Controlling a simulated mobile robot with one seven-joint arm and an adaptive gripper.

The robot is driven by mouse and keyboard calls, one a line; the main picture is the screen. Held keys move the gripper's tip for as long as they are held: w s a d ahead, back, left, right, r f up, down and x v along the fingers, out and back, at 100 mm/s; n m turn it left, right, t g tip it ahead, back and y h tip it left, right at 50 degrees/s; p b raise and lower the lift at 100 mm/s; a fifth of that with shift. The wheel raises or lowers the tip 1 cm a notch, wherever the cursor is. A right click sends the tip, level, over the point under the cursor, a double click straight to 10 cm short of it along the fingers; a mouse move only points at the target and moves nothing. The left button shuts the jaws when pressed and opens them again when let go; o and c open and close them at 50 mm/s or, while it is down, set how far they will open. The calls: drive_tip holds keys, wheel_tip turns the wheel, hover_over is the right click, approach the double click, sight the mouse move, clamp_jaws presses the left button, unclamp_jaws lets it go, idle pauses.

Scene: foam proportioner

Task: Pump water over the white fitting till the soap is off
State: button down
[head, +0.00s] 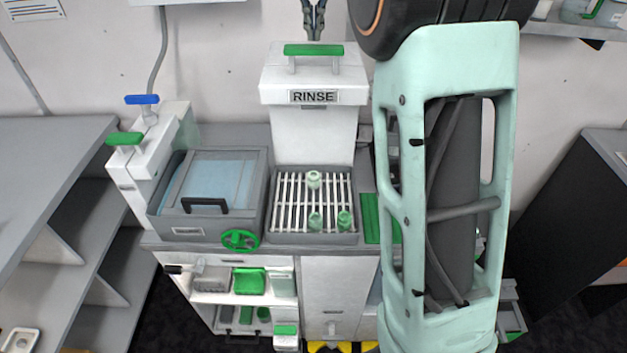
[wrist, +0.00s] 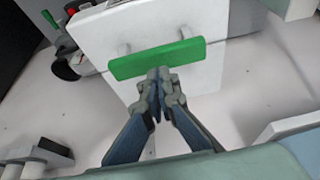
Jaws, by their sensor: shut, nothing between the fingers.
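The white rinse unit (head: 310,130) carries a RINSE label and a green bar handle (head: 314,50) on top, which also shows in the wrist view (wrist: 155,60). My gripper (head: 314,34) is shut and empty, fingertips down. In the wrist view its fingertips (wrist: 158,73) overlap the middle of the bar; I cannot tell whether they touch it. A pale, whitish fitting (head: 314,180) stands on the slatted rack (head: 283,205) below the unit, towards the rack's back. Two greener fittings (head: 315,221) (head: 344,220) stand nearer the front. Whether soap is on them is too small to tell.
Left of the rack is a grey basin with a bluish lid and black handle (head: 205,204). Further left stands a white dispenser (head: 150,150) with blue and green levers. A green wheel (head: 240,240) is on the front. My arm covers the right side.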

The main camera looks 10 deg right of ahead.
sight(314, 48)
drive_tip(key=shift+f+b, duration=1.6)
drive_tip(key=shift+f, duration=1.05)
drive_tip(key=shift+r, duration=0.1)
drive_tip(key=shift+r+p, duration=2.6)
drive_tip(key=shift+r, duration=0.05)
wheel_tip(314, 48, up, 2)
drive_tip(key=shift+r+p, duration=0.2)
drive_tip(key=shift+p, duration=0.95)
wheel_tip(314, 48, up, 4)
drive_tip(key=shift+f, duration=0.2)
drive_tip(key=shift+a, duration=0.1)
